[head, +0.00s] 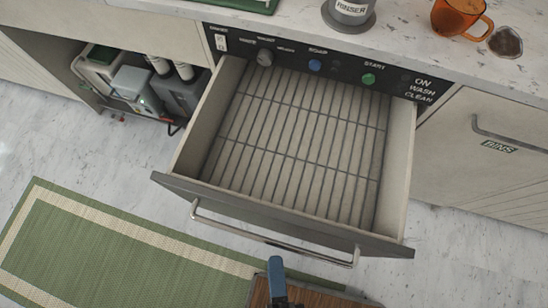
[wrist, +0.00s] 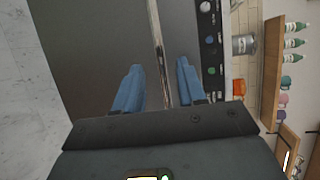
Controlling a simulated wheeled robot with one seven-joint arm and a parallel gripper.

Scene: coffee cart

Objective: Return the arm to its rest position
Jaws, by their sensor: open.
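My gripper shows in the wrist view (wrist: 159,66) with its two blue fingers apart and nothing held between them. In the head view a blue finger (head: 277,278) shows at the bottom edge, below the handle of an open drawer; the rest of the arm is out of view. The drawer (head: 290,150) is pulled out and empty, with a slatted rack floor. Its metal handle (head: 270,238) runs along the dark front. In the wrist view a thin pale strip runs between the fingers; I cannot tell whether it touches them.
The control panel (head: 330,68) is above the drawer. An orange mug (head: 455,18), a dark-filled small dish (head: 507,41) and the rinser (head: 349,12) are on the counter. An open compartment (head: 130,75) is at left. A green mat (head: 110,250) lies on the floor.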

